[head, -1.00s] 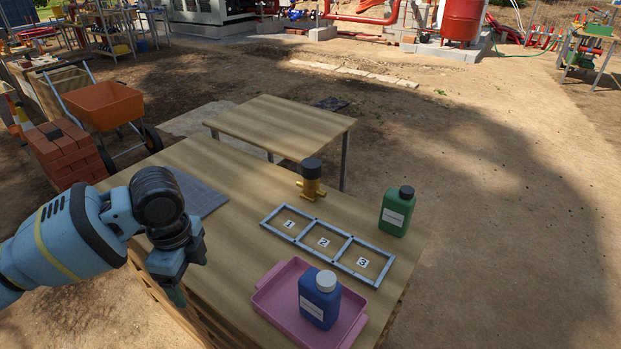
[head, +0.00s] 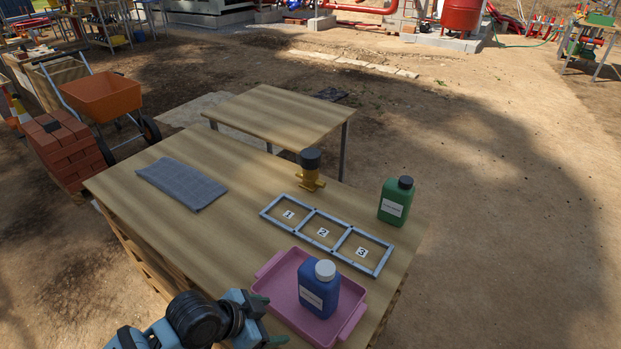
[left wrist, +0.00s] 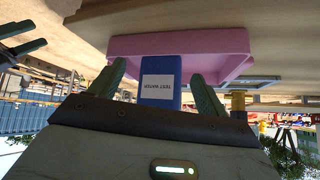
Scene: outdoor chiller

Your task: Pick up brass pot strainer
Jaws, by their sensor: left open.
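The brass pot strainer (head: 310,180), with a dark cap and a short side arm, stands upright on the wooden table behind the grey numbered frame. A small part of its brass body (left wrist: 238,101) shows in the left wrist view, right of the fingers. My left gripper (head: 270,321) is open and empty at the table's near edge, left of the pink tray and well away from the strainer. In the left wrist view the blue bottle (left wrist: 161,80) appears between its spread fingers, apparently beyond them. My right gripper (left wrist: 24,36) shows partly at that view's left edge, fingers apart.
The pink tray (head: 265,281) holds the blue bottle. The three-cell frame (head: 306,234) lies between tray and strainer. A green bottle (head: 396,203) stands right of the strainer. A grey cloth (head: 181,184) lies at left. The table's middle left is clear.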

